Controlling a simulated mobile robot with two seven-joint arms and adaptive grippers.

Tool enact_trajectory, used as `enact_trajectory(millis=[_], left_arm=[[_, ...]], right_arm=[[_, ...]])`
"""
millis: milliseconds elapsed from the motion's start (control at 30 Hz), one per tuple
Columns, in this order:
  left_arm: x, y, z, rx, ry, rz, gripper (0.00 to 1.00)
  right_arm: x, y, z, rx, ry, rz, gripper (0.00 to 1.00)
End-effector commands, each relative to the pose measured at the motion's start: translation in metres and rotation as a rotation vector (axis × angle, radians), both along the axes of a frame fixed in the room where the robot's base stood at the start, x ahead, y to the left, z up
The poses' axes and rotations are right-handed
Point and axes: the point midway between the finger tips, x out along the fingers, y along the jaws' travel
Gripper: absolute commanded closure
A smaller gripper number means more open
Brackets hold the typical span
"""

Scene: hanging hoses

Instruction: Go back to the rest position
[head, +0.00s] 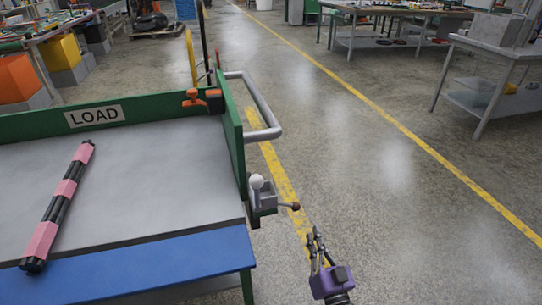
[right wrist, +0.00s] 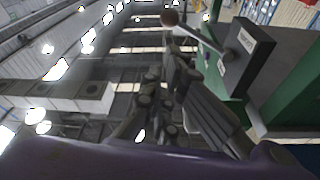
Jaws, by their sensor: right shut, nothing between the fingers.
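My right gripper (head: 317,242) shows at the lower middle of the head view, with a purple body and dark fingers. It is shut and empty, over the floor to the right of the green bench. Its fingers (right wrist: 170,95) fill the middle of the right wrist view. A small control box (head: 263,197) with a white knob and a brown-tipped lever is on the bench's right side, up and left of the gripper and apart from it. The lever's ball (right wrist: 169,18) also shows in the right wrist view. My left gripper is in neither view.
The bench top (head: 150,190) carries a pink and black hose bundle (head: 57,208) at the left. A grey rail handle (head: 262,108) juts from the bench's far right side. The floor (head: 400,200) to the right is clear up to a grey table (head: 490,80).

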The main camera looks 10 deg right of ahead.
Motion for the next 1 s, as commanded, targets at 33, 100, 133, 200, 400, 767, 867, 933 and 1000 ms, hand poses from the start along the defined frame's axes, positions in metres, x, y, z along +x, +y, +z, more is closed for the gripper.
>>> enact_trajectory(millis=[33, 100, 133, 200, 400, 767, 867, 933, 1000], left_arm=[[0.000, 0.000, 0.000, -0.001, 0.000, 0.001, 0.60], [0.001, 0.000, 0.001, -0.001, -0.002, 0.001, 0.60], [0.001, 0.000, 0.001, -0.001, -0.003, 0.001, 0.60], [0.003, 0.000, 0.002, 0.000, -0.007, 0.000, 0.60], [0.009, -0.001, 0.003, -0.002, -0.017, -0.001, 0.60], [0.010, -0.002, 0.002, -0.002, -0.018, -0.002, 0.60], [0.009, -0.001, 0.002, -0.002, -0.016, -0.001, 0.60], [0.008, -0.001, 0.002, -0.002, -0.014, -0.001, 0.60], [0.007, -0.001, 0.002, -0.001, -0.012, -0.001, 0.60]], right_arm=[[0.000, 0.000, 0.000, -0.002, 0.000, 0.000, 1.00], [0.001, 0.000, -0.004, -0.012, 0.019, -0.003, 1.00], [0.002, 0.000, -0.007, -0.018, 0.033, -0.005, 1.00], [0.006, 0.001, -0.012, -0.035, 0.073, -0.007, 1.00], [0.000, 0.021, -0.024, -0.115, 0.240, 0.019, 1.00], [-0.175, 0.043, -0.106, -0.254, 0.736, 0.092, 1.00], [-0.245, 0.047, -0.120, -0.272, 0.883, 0.113, 1.00], [-0.289, 0.049, -0.124, -0.276, 0.968, 0.125, 1.00], [-0.327, 0.051, -0.125, -0.273, 1.035, 0.131, 1.00]])
